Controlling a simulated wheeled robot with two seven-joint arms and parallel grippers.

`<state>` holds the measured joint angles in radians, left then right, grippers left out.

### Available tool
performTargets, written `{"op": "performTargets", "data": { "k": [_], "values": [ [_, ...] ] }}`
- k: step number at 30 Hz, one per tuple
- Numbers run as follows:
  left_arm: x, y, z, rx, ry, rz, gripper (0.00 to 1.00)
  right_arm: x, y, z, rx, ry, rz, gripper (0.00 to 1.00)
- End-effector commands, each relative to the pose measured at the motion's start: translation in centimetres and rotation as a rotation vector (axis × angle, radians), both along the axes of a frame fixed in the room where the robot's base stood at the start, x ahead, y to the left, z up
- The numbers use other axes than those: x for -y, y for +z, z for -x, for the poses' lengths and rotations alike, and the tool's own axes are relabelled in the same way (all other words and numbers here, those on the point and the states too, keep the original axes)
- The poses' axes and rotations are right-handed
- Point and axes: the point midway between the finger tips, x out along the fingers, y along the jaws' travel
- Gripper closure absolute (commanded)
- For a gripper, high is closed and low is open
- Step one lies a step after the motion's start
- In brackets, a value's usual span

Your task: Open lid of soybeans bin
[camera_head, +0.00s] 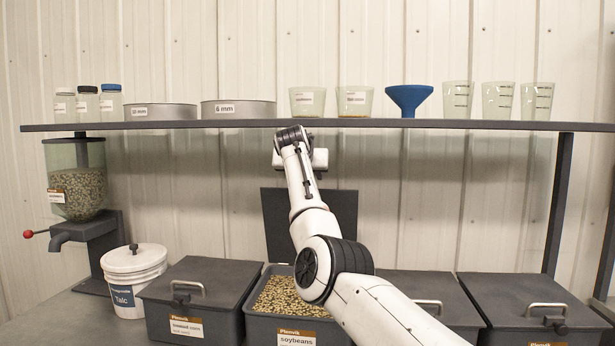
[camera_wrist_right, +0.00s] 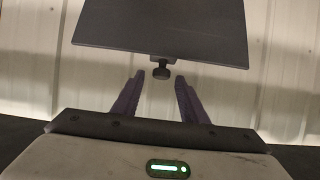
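The soybeans bin (camera_head: 262,328) stands on the bench with its label facing me, and tan beans show inside it. Its dark flat lid (camera_head: 276,222) stands raised, roughly upright, behind the bin, partly hidden by my right arm. In the right wrist view the lid (camera_wrist_right: 165,30) fills the top, with a dark knob (camera_wrist_right: 161,71) at its lower edge. My right gripper (camera_wrist_right: 159,78) is open, its two fingers apart on either side of the knob, without visible contact. In the head view the arm hides its fingers. My left gripper is not in view.
Closed dark bins stand left (camera_head: 205,280) and right (camera_head: 528,298) of the soybeans bin. A white Talc bucket (camera_head: 133,280) and a seed hopper (camera_head: 76,180) stand further left. A shelf (camera_head: 420,124) with cups, sieves and a blue funnel (camera_head: 408,97) crosses above.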

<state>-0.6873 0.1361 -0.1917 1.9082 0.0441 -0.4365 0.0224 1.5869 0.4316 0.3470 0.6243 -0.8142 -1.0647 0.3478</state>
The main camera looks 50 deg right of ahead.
Motion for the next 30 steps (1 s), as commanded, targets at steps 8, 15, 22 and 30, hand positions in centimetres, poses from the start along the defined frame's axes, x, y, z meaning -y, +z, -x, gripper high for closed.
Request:
{"op": "performTargets", "data": {
  "k": [8,15,22,30],
  "values": [
    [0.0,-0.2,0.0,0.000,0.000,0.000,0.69,-0.2,-0.3,0.0,-0.004,0.001,-0.003,0.61],
    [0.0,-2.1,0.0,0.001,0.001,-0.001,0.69,-2.4,0.4,1.2,0.000,0.001,-0.003,0.61],
    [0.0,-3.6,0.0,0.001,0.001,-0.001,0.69,-5.9,2.5,3.3,0.001,0.002,0.000,0.61],
    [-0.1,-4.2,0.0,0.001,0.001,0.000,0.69,-8.1,3.9,4.6,-0.002,0.002,-0.001,0.61]
  ]
}}
